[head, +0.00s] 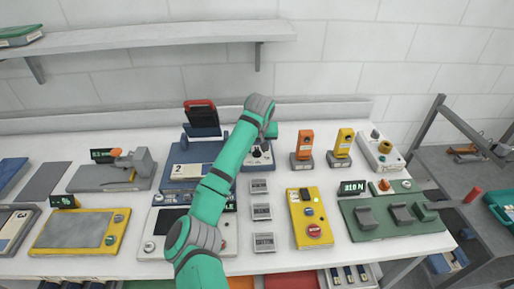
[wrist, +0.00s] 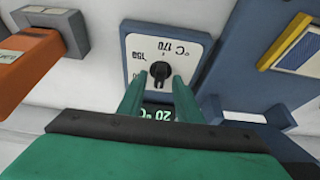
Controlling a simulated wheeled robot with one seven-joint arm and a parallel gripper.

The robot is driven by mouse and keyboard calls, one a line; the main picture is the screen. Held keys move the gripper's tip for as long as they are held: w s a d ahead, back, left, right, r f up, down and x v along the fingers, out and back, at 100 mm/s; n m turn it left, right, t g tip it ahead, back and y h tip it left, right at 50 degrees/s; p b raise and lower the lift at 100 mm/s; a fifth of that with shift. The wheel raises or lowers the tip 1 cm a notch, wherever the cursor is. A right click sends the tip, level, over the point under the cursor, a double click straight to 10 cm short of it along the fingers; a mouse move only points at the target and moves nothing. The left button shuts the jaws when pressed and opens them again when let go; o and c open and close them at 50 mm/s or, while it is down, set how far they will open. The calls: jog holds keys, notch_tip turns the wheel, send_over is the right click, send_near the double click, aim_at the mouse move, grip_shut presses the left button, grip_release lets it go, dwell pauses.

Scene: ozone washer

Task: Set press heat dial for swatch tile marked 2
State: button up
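The press heat dial is a black knob (wrist: 159,72) on a white, blue-edged panel (wrist: 190,48), shown upside down in the wrist view with 150 and 170 °C marks. My gripper (wrist: 160,84) is at the knob, its two green fingers apart on either side of its lower part; I cannot tell whether they touch it. A display (wrist: 160,113) between the fingers reads 20 °C. In the head view the dial panel (head: 261,155) is partly behind my arm. A pale swatch tile (head: 186,171) marked 2 lies on the blue press (head: 174,188), left of my arm.
The press's red-and-black handle (head: 202,113) stands raised. Orange (head: 304,145) and yellow (head: 344,143) handheld tools stand right of the dial. Several small grey blocks (head: 262,211) line the bench front of it. A yellow control box (head: 310,217) is further right.

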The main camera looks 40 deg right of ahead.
grip_shut()
jog(key=shift+m, duration=0.3)
jog(key=m+g, duration=0.1)
jog(key=m, duration=0.1)
jog(key=m+h, duration=0.1)
jog(key=m, duration=0.2)
jog(key=shift+w+a+g, duration=0.15)
jog(key=shift+g, duration=0.25)
jog(key=m+g, duration=0.1)
jog(key=m, duration=0.2)
jog(key=m+g+h, duration=0.1)
jog(key=m, duration=0.2)
jog(key=shift+w, duration=0.15)
grip_release()
jog(key=shift+r, duration=0.1)
